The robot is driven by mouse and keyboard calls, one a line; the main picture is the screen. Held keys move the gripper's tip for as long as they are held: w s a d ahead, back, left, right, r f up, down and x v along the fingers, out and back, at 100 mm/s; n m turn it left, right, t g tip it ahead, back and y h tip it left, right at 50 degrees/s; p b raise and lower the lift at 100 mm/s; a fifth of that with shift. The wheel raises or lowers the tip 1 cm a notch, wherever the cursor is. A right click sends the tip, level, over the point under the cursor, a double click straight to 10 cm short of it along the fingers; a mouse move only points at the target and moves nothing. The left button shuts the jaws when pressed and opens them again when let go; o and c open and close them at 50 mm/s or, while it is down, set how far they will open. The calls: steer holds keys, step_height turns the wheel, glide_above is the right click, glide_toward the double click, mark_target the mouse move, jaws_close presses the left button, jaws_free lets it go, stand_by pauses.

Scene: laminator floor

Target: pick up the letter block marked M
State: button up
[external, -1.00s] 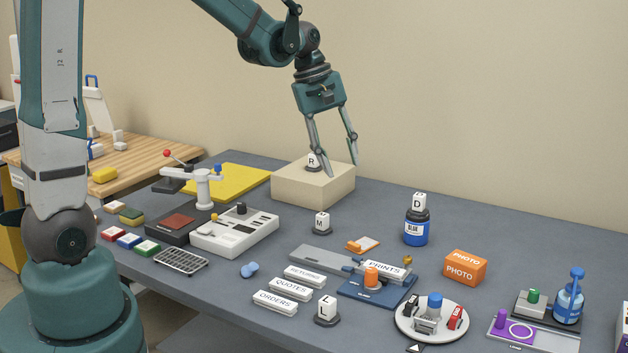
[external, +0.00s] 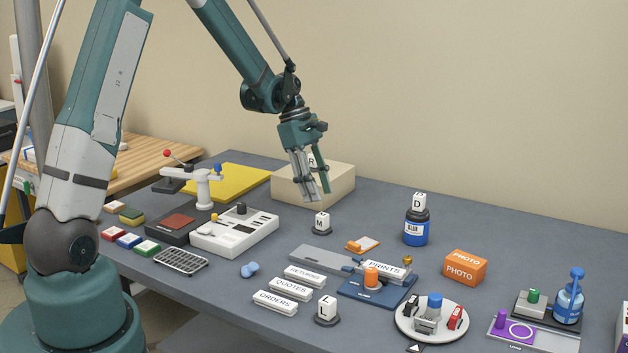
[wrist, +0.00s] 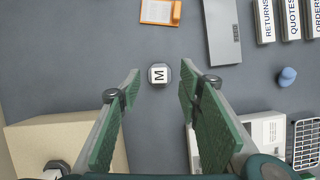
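The letter block marked M (external: 322,219) is a small white cube on a dark round base on the grey table, right of the white tray. In the wrist view the M block (wrist: 159,74) lies ahead of the fingertips, between their lines and apart from them. My gripper (external: 318,196) is above the table just behind and left of the block, in front of the beige box. In the wrist view my gripper (wrist: 157,90) is open, with green pads spread and nothing between them.
The beige box (external: 340,190) bears the R block (external: 312,162), partly hidden by my gripper. The white compartment tray (external: 235,240) stands left. An orange-and-white pad (external: 364,245) and grey plate (external: 315,258) lie near the M block. The D block (external: 419,201) tops a blue bottle (external: 417,230).

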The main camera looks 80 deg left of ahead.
mark_target(322, 214)
steer(key=shift+s+a+f+n, duration=0.2)
steer(key=shift+a+f+n, duration=0.1)
steer(key=shift+a+f, duration=0.5)
steer(key=shift+x, duration=1.3)
steer(key=shift+b+x, duration=0.35)
steer(key=shift+x, duration=2.25)
steer(key=shift+s+d, duration=0.1)
steer(key=shift+s, duration=0.1)
jaws_close()
steer(key=shift+r, duration=0.2)
steer(key=shift+r+p, duration=0.4)
steer(key=shift+r, duration=4.45)
